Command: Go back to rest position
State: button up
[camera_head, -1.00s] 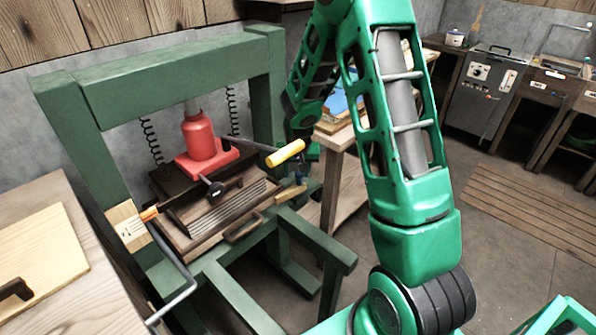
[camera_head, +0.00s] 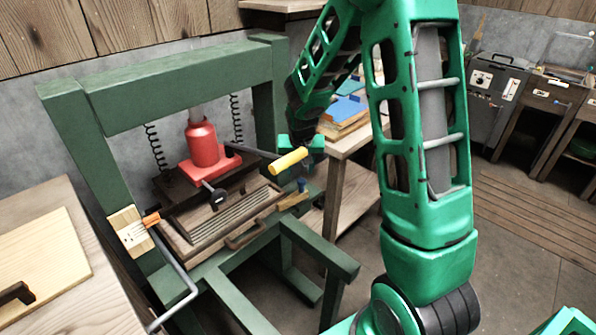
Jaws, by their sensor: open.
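My green arm rises at the right, bends at the top edge and comes down to the wrist behind the press handle. My gripper (camera_head: 304,165) is open, just behind and right of the yellow handle (camera_head: 288,160), and partly hidden by it. I cannot tell whether they touch. The handle ends a dark lever on the press, which has a red jack (camera_head: 203,146) under a green frame (camera_head: 170,85). Below the jack is a wooden mould with grey slats (camera_head: 233,217).
A wooden bench with a pale board (camera_head: 35,258) is at the left. A side table with books (camera_head: 343,117) stands behind my arm. A grey machine (camera_head: 494,92) is at the far right. The floor around the slatted mat (camera_head: 535,225) is clear.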

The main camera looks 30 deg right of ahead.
jog(key=shift+d, duration=0.1)
dwell(0.3)
jog(key=s+d+r+g, duration=0.15)
jog(key=s+r, duration=0.25)
jog(key=s, duration=0.5)
jog(key=s+d+r+m+g, duration=0.15)
jog(key=s+r, duration=0.25)
jog(key=s, duration=0.5)
jog(key=s+d+r+n, duration=0.1)
jog(key=s+d+r, duration=0.1)
jog(key=s+r, duration=0.5)
jog(key=s+a+f+g+y, duration=0.1)
jog(key=s+a+y, duration=0.1)
jog(key=s, duration=1)
jog(key=shift+s+a, duration=0.35)
jog(key=shift+s, duration=0.05)
jog(key=shift+f+m, duration=0.1)
jog(key=shift+m, duration=0.15)
jog(key=shift+w+f, duration=0.25)
jog(key=shift+w, duration=0.4)
